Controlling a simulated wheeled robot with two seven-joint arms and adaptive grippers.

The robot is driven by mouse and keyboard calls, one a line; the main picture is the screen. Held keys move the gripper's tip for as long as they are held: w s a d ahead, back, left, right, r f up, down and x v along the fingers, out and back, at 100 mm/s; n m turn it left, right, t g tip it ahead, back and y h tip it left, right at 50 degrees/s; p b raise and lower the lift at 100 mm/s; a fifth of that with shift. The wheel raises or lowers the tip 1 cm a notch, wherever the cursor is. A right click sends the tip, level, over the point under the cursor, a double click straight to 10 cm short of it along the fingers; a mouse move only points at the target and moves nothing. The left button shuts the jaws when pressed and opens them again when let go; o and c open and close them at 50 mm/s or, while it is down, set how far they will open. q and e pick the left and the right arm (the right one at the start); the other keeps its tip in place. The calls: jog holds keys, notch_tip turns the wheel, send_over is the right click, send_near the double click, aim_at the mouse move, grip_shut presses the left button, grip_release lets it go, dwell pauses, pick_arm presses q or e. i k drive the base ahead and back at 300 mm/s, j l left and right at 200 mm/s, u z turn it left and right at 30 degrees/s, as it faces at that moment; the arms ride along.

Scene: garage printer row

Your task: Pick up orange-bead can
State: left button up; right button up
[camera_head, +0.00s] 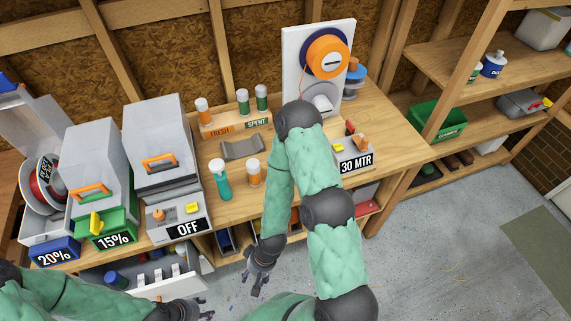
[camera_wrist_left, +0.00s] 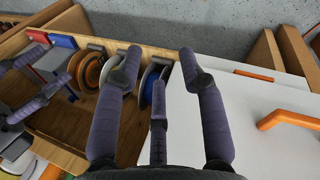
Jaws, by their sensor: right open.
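One can with orange contents and a white lid (camera_head: 253,172) stands upright on the bench, right of a teal bottle (camera_head: 221,180). A similar orange can (camera_head: 203,110) stands on the FRESH side of the wooden rack (camera_head: 235,126). Two green cans (camera_head: 242,101) stand on its SPENT side. My right gripper (camera_head: 260,270) is open and empty, hanging low in front of the bench, below the nearer orange can. My left gripper (camera_head: 198,308) is at the bottom of the head view, and its spread, empty fingers show in the left wrist view (camera_wrist_left: 161,60).
A grey curved cradle (camera_head: 242,149) lies behind the nearer can. My right arm crosses the bench to its right. Grey dryer boxes (camera_head: 164,150) stand left, with an OFF sign (camera_head: 188,229). A spool holder (camera_head: 318,65) and a 30 MTR box (camera_head: 355,160) are right. Shelves hold spools (camera_wrist_left: 153,85).

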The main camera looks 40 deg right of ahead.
aim_at(252, 165)
jog(key=j+z, duration=0.1)
jog(key=z, duration=1.2)
